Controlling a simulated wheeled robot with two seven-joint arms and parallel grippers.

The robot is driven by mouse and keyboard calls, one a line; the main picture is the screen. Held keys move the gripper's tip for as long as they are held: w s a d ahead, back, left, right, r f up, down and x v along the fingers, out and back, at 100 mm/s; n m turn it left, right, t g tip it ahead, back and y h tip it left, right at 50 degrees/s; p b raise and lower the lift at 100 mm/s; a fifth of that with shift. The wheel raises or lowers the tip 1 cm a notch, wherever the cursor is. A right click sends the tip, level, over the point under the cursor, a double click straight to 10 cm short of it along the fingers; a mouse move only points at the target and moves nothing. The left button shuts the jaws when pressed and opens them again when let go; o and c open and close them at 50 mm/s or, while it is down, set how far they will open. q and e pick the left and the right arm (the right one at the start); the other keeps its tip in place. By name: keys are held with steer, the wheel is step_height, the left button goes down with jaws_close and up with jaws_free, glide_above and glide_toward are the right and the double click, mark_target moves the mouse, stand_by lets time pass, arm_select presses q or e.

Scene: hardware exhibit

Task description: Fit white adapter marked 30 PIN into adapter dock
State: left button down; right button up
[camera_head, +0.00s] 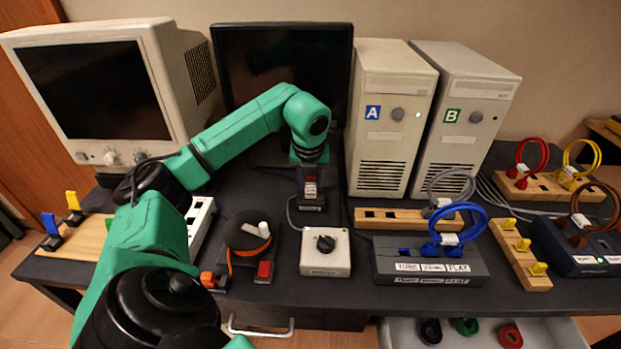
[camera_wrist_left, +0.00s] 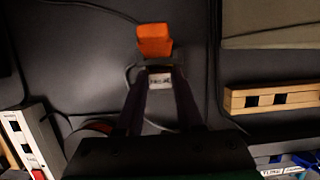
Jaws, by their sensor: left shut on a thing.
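My left gripper (camera_head: 310,180) points down in the middle of the table, in front of the dark monitor, and is shut on a small white adapter. In the left wrist view the gripper (camera_wrist_left: 160,85) has its fingers on both sides of this adapter (camera_wrist_left: 160,81); its small print is too blurred to read. A dark block with a pale label (camera_head: 311,208), perhaps the adapter dock, stands just under the fingers. I cannot tell whether the adapter touches it. An orange block (camera_wrist_left: 154,40) lies just beyond the fingertips. My right gripper is out of view.
A white box with a black knob (camera_head: 325,252) stands in front of the gripper. A dark coil with an orange strap (camera_head: 248,235) lies to its left. A wooden strip (camera_head: 408,219) and a grey box with blue cables (camera_head: 425,265) are at the right. Computer towers (camera_head: 391,125) stand behind.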

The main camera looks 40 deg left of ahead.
arm_select(q)
steer(key=shift+f, duration=0.4)
stand_by(0.6)
jaws_free()
stand_by(0.5)
stand_by(0.4)
steer(key=p+v, duration=0.5)
steer(key=v, duration=0.2)
steer(key=shift+r, duration=0.3)
steer(key=shift+s, duration=0.1)
